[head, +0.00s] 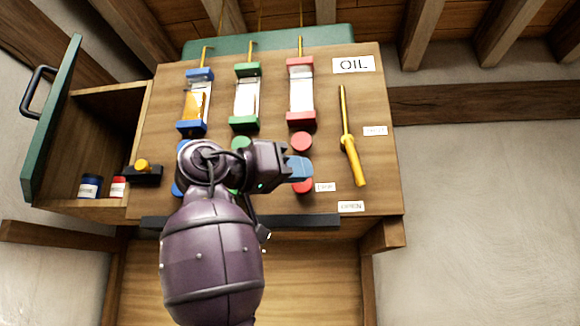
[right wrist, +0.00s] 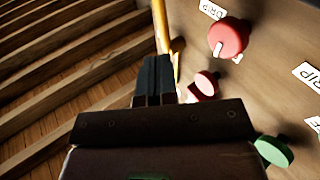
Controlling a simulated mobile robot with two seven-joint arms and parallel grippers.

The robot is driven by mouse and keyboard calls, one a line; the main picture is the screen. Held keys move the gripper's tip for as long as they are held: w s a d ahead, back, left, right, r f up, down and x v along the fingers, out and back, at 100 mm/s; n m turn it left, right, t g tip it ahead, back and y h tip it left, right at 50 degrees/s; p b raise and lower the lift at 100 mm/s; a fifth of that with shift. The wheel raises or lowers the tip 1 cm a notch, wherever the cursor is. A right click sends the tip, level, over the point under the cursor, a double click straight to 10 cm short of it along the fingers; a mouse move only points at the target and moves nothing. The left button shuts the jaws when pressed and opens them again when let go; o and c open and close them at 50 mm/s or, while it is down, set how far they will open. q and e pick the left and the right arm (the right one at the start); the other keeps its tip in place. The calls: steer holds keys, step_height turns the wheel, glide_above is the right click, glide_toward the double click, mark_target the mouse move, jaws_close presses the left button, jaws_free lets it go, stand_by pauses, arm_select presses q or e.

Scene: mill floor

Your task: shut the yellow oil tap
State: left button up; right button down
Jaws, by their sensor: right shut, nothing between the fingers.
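The yellow oil tap (head: 352,160) is on the right of the wooden panel, below the OIL sign. A thin yellow rod rises above its joint, and its thicker handle points down and slightly right, ending just above the OPEN label (head: 351,206). My right gripper (head: 303,168) is shut and empty, its fingers pointing right over the red knobs, left of the tap handle. In the right wrist view the shut fingers (right wrist: 154,78) show with a yellow bar of the tap (right wrist: 161,26) beyond them; whether they touch is unclear. My left gripper is out of view.
Red knobs (head: 301,142) sit close by the right gripper, with a DRIP label (head: 325,187) beside them. Blue, green and red sight glasses stand above. An open green door (head: 50,120) and a cubby with small jars are at left. Bare wall is at right.

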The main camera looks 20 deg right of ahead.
mark_target(354, 170)
arm_select(q)
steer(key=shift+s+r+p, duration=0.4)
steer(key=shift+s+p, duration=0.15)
steer(key=shift+p, duration=0.6)
arm_select(e)
steer(key=d, duration=0.3)
steer(key=d+r, duration=0.1)
steer(key=d, duration=0.5)
steer(key=shift+w+d+r, duration=0.25)
steer(key=shift+d+r, duration=0.05)
steer(key=shift+d, duration=0.05)
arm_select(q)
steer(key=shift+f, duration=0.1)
arm_select(e)
steer(key=shift+f, duration=0.1)
